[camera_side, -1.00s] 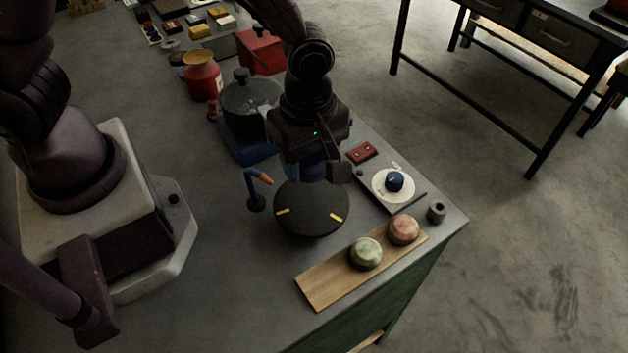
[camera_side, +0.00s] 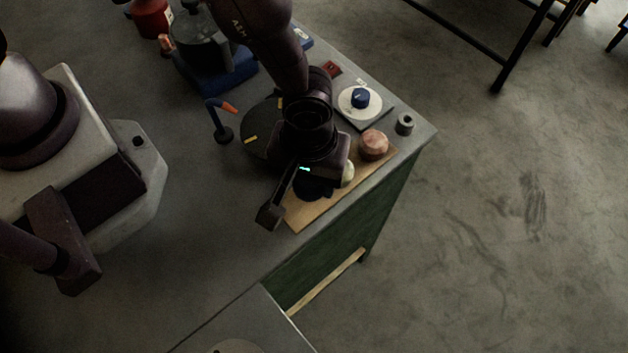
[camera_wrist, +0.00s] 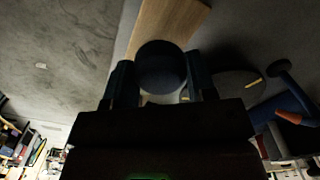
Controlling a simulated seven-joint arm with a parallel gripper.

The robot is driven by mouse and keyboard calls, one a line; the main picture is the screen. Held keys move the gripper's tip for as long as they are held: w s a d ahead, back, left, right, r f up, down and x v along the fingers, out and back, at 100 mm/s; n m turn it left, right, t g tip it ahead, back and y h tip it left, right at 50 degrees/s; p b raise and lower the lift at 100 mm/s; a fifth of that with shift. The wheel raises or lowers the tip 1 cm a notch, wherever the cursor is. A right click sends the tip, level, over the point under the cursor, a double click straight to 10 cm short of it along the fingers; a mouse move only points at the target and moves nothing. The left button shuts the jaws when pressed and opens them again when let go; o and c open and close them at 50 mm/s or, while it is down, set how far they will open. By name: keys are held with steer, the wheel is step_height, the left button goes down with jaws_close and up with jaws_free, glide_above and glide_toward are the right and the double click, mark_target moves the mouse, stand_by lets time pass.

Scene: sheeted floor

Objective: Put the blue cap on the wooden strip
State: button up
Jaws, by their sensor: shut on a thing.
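The blue cap (camera_wrist: 161,66) is round and looks very dark in the wrist view, held between the two fingers of my gripper (camera_wrist: 161,82). In the side view the cap (camera_side: 312,188) shows as a dark shape under my gripper (camera_side: 306,186), partly hidden by it. The wooden strip (camera_side: 302,216) lies along the table edge below them; its bare end also shows beyond the cap in the wrist view (camera_wrist: 170,18). I cannot tell whether the cap touches the strip. A greenish cap (camera_side: 347,174) and a reddish cap (camera_side: 373,145) sit on the strip.
A dark round disc (camera_side: 257,127) with yellow marks lies behind my gripper. A blue knob on a white dial (camera_side: 360,98) and a small grey cylinder (camera_side: 404,124) are right. Clear tabletop lies front left.

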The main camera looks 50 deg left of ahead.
mark_target(309, 190)
steer(key=shift+f, duration=1.75)
steer(key=o, duration=1)
steer(key=shift+f, duration=0.15)
step_height(309, 190, up, 12)
steer(key=shift+r, duration=0.15)
